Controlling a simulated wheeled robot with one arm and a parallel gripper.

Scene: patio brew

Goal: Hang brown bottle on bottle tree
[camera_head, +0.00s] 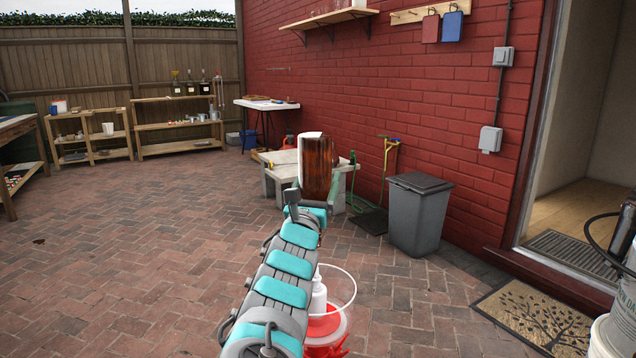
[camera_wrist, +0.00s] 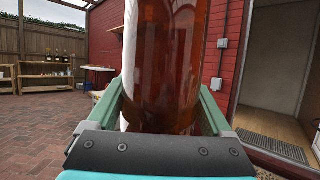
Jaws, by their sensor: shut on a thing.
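The brown bottle (camera_head: 320,168) is upright with a white label on its left side, held up in front of me. It fills the middle of the wrist view (camera_wrist: 172,70). My gripper (camera_head: 318,198) is shut on its lower part, with one green finger on each side in the wrist view (camera_wrist: 164,108). The bottle's top is cut off in the wrist view. I cannot make out the bottle tree for sure; several dark bottles (camera_head: 191,86) stand on the far wooden shelf.
A low pale bench (camera_head: 284,172) stands behind the bottle by the red wall. A grey bin (camera_head: 419,213) is to its right. A doormat (camera_head: 535,318) lies near the doorway. The brick floor at left is clear.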

